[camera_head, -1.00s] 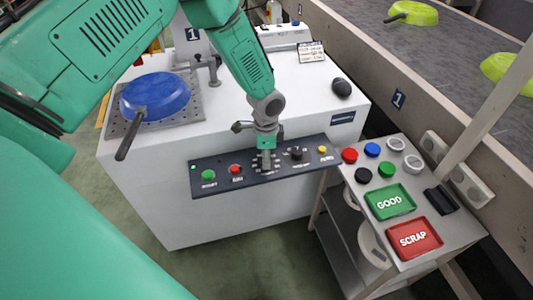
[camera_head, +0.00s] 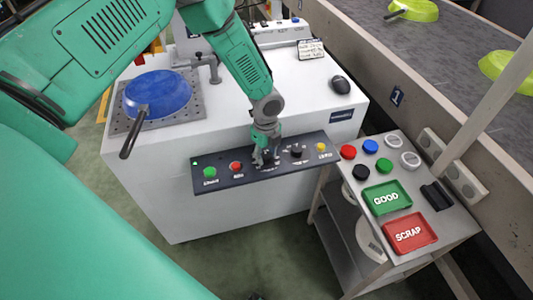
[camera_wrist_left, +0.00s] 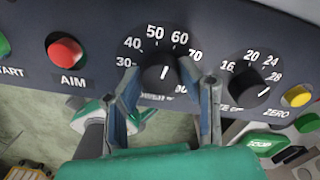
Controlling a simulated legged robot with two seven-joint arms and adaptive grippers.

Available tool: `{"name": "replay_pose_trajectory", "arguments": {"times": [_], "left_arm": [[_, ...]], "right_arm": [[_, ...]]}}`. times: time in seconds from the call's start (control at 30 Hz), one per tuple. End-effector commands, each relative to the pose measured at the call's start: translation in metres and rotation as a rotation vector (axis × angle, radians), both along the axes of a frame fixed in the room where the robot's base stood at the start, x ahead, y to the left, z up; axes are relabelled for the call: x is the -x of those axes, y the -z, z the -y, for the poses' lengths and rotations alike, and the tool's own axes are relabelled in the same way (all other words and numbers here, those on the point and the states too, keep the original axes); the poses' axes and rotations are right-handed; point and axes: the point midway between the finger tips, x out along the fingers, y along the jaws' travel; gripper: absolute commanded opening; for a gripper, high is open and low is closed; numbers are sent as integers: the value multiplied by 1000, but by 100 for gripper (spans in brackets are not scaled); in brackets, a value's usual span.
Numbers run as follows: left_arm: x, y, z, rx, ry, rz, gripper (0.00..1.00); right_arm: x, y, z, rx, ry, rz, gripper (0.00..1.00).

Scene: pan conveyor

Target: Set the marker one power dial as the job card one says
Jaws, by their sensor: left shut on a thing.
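The power dial (camera_wrist_left: 163,78) is a black knob on the dark control panel (camera_head: 222,166), with numbers from 30 upward around it. Its white mark tilts slightly right of vertical, toward the gap between 50 and 60; the exact setting is hard to tell. My left gripper (camera_head: 265,157) is at the panel, its two fingers on either side of the dial and shut on it. My right gripper is not in view.
A second black dial (camera_wrist_left: 249,88) sits close right of the fingers. A red button (camera_wrist_left: 64,51) is to the left and a yellow one (camera_head: 321,147) to the right. A blue pan (camera_head: 157,93) rests on the machine. A side table (camera_head: 403,262) holds green and red trays.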

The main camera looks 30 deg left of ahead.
Motion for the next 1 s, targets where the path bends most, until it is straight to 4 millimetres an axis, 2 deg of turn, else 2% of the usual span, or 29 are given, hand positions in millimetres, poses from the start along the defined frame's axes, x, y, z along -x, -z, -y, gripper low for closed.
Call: {"name": "replay_pose_trajectory", "arguments": {"times": [0.33, 0.9, 0.93, 0.97, 1.0], "left_arm": [[-3, -2, -1, 0, 155, 8, 3], [-4, -2, -1, 0, 187, 8, 3], [-4, -2, -1, 0, 187, 8, 36], [-4, -2, -1, 0, 187, 8, 46], [-3, -2, -1, 0, 187, 8, 52]], "right_arm": [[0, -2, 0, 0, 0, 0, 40], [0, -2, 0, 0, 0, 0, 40], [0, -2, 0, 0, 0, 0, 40], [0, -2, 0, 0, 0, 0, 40], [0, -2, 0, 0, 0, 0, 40]]}}
